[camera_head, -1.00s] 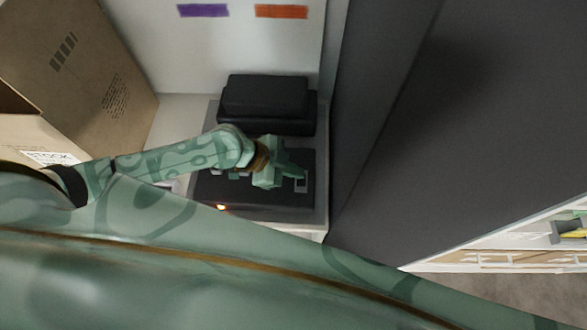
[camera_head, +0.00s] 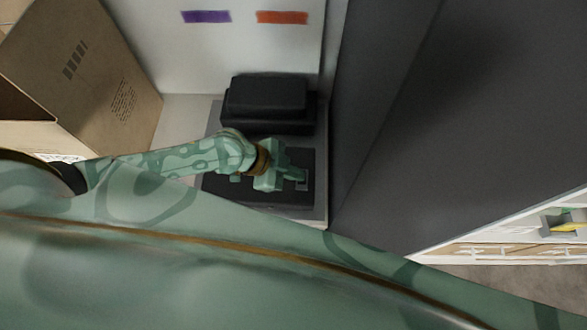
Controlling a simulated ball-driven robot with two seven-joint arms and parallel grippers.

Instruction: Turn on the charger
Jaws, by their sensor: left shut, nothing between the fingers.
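The charger (camera_head: 255,192) is a dark, low box on a grey base against the white wall, with a raised black block (camera_head: 266,97) at its back. A small grey switch-like piece (camera_head: 301,184) shows on the right of its top face. My left gripper (camera_head: 296,175) is shut and empty, its fingertips over the right part of the top face, right at the grey piece. I cannot tell whether they touch it. My right gripper is not in view.
A cardboard box (camera_head: 88,70) stands open at the left. A tall dark grey panel (camera_head: 430,110) rises close on the charger's right. Purple (camera_head: 206,17) and orange (camera_head: 282,17) strips mark the white wall. A shelf (camera_head: 520,235) with a yellow item shows at the lower right.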

